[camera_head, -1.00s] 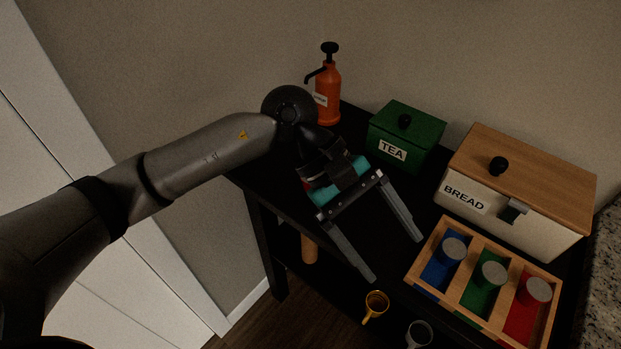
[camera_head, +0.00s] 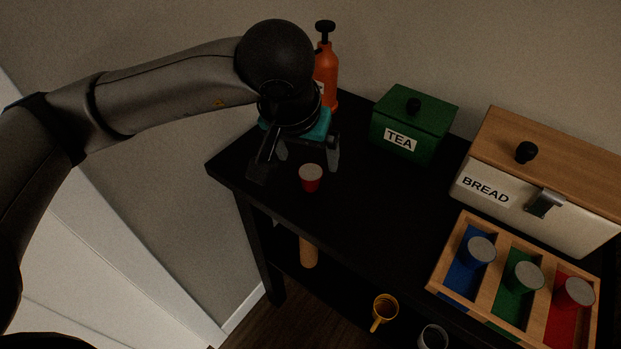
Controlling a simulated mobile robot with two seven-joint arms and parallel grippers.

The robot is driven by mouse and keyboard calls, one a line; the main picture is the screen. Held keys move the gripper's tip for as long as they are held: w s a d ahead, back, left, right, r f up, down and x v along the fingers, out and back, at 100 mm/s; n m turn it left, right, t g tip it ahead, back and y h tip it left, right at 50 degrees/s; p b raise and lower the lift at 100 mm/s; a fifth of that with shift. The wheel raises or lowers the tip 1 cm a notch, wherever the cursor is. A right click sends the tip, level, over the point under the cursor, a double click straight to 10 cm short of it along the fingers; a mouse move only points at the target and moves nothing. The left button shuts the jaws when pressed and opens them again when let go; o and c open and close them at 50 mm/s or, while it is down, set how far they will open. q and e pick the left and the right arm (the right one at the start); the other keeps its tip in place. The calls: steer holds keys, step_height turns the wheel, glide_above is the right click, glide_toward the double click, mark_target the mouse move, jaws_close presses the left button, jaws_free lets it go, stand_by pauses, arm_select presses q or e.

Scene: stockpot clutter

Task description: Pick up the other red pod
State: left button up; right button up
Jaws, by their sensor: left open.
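A red pod (camera_head: 311,178) with a pale grey lid stands upright on the black table top, near its left front edge. My left gripper (camera_head: 300,172) is open, pointing down over the table, its fingers close behind and left of this pod; whether they touch it I cannot tell. Another red pod (camera_head: 574,293) stands in the red compartment of the wooden tray (camera_head: 445,262) at the right. A blue pod (camera_head: 477,252) and a green pod (camera_head: 523,277) stand in the compartments of their own colours. My right gripper is not in view.
An orange pump bottle (camera_head: 327,70) stands behind my left gripper. A green TEA box (camera_head: 418,118) and a BREAD box (camera_head: 540,200) stand at the back. The table's middle is clear. A yellow mug (camera_head: 384,309) and a grey mug (camera_head: 433,337) are below the table top.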

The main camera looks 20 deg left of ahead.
mark_target(311, 173)
arm_select(q)
steer(key=shift+w+a+b+x, duration=0.15)
steer(key=shift+b+x, duration=0.05)
steer(key=shift+x, duration=2)
steer(key=shift+w+a+b+x, duration=0.15)
steer(key=shift+x, duration=2)
steer(key=shift+r, duration=0.15)
steer(key=shift+c, duration=0.3)
steer(key=c, duration=1.4)
